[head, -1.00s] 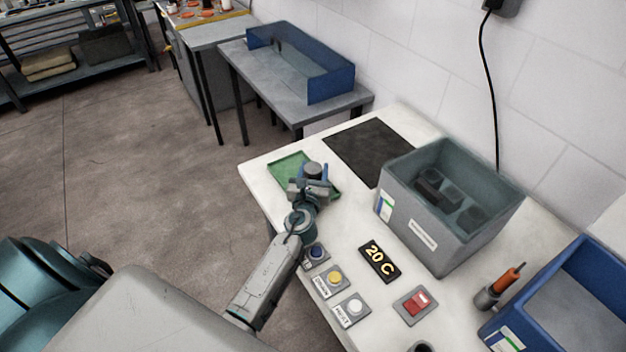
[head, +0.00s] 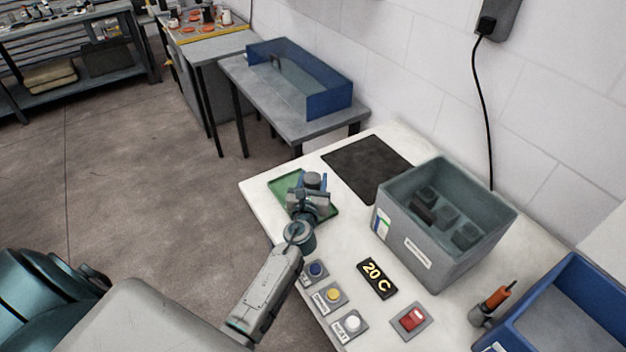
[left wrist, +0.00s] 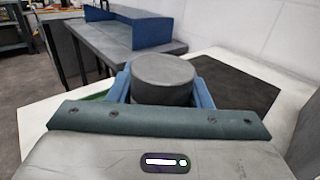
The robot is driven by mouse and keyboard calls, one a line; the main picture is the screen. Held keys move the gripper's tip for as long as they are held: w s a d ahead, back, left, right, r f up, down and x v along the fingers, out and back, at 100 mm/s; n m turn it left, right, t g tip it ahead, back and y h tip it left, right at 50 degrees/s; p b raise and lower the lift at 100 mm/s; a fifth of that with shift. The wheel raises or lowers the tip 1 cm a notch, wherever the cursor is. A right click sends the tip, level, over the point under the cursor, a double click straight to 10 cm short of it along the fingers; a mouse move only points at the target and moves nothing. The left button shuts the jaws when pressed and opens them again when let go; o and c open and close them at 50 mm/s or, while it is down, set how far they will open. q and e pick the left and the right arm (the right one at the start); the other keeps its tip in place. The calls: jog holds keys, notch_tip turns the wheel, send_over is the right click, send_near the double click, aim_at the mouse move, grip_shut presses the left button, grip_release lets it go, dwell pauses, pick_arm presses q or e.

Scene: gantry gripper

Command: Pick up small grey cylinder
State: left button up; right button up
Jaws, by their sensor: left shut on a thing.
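The small grey cylinder (head: 313,179) is upright between the blue fingers of my left gripper (head: 311,187), above the green tray (head: 328,207) on the white table. In the left wrist view the cylinder (left wrist: 163,78) shows its round flat top, with a blue finger of the left gripper (left wrist: 162,92) against each side. The left gripper is shut on it. The cylinder's lower part is hidden by the gripper. My right gripper is not in view.
A grey bin (head: 405,247) with several dark blocks stands right of the arm. A black mat (head: 367,168) lies behind. Buttons (head: 331,294), a 20 C display (head: 377,278), a red switch (head: 411,318) and a blue bin (head: 560,290) are nearer.

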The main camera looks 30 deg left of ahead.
pick_arm(q)
jog(key=w+d+r+v, duration=0.1)
jog(key=d+v, duration=0.2)
jog(key=v, duration=1.2)
jog(key=shift+s+r+b, duration=0.2)
jog(key=shift+s+b, duration=0.05)
jog(key=shift+b, duration=0.1)
